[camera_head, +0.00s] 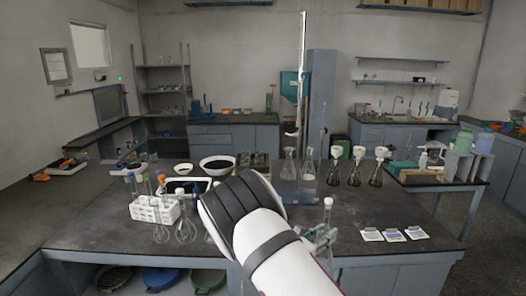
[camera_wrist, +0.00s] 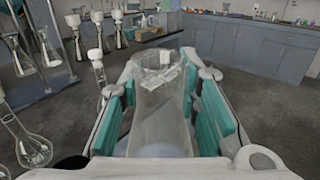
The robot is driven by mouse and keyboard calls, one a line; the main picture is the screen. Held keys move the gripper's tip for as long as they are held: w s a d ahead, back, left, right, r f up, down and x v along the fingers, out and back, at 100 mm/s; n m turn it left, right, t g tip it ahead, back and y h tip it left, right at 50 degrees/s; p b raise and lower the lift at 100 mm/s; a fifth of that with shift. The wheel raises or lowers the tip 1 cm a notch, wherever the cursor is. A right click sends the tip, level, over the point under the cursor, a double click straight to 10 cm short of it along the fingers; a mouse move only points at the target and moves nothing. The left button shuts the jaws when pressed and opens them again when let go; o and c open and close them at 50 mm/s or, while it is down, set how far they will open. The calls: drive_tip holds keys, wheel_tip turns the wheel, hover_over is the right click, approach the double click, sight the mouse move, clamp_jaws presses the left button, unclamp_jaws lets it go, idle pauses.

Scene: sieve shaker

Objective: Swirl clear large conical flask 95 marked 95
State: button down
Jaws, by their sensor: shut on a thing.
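My gripper (camera_wrist: 165,95) is shut on a clear glass flask (camera_wrist: 158,118), with a teal-lined finger on each side of it. A pale, partly see-through patch shows on its upper part; I cannot read any marking. In the head view, my arm hides most of my gripper (camera_head: 322,240), and only some clear glass shows among its fingers above the dark bench (camera_head: 385,205). I cannot tell whether the flask touches the bench.
Several flasks with white funnels (camera_head: 357,165) stand at the back right. Clear flasks (camera_head: 290,165) stand by a tall metal rod (camera_head: 302,80). A white rack (camera_head: 155,209) and round flasks (camera_head: 185,228) are at left. Three packets (camera_head: 393,235) lie at right.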

drive_tip(key=r+p, duration=0.1)
drive_tip(key=s+r, duration=0.1)
drive_tip(key=shift+d+r+p, duration=0.15)
drive_tip(key=shift+r+p, duration=0.2)
drive_tip(key=shift+r, duration=0.05)
drive_tip(key=shift+w+r+p, duration=0.15)
drive_tip(key=shift+r+p, duration=0.35)
drive_tip(key=shift+r, duration=2.05)
